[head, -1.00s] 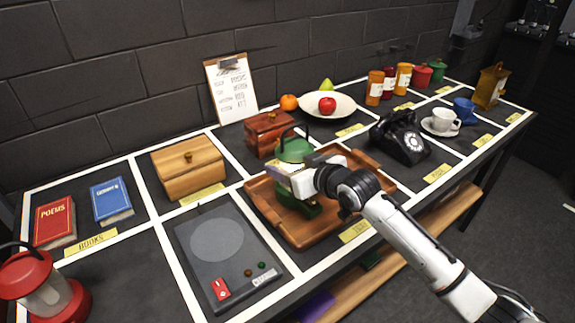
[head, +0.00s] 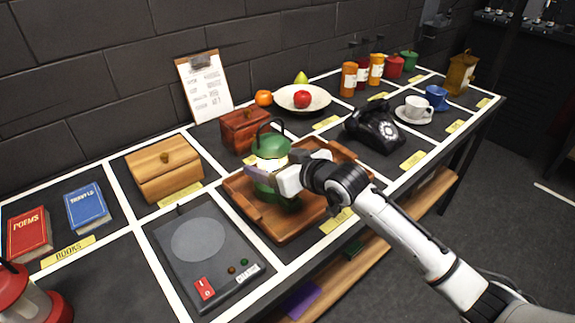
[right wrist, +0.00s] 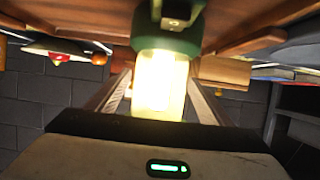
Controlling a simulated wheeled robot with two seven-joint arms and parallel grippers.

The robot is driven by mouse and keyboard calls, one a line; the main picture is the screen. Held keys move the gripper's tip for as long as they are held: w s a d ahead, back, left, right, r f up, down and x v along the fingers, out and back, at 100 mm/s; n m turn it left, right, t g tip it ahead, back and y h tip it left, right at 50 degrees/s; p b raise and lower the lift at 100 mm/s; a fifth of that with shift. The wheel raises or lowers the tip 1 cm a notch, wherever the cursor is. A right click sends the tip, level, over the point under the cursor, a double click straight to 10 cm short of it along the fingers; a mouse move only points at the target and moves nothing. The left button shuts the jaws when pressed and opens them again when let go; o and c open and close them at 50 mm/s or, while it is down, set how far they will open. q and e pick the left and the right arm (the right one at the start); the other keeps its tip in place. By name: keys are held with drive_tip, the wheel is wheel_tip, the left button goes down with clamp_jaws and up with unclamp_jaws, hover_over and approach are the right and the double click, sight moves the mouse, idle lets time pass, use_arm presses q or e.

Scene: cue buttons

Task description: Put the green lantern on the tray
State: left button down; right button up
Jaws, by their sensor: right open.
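The green lantern (head: 272,147), with a dark handle and a glowing middle, stands upright on the left part of the brown wooden tray (head: 249,219). My right gripper (head: 268,172) reaches in from the right at the lantern's middle and hides part of it. In the right wrist view, which is upside down, the lantern's lit glass (right wrist: 158,82) is between the two open fingers, with gaps visible beside it. Its green base (right wrist: 168,42) is against the tray there. My left gripper is not in view.
A hot plate (head: 200,250) lies left of the tray, and a wooden box (head: 165,172) behind it. A red-brown box (head: 243,130) stands close behind the lantern. A black telephone (head: 375,128) is to the right. A red lantern (head: 25,300) stands at the front left.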

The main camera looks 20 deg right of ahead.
drive_tip(key=v, duration=0.9)
drive_tip(key=shift+s+d+r, duration=0.1)
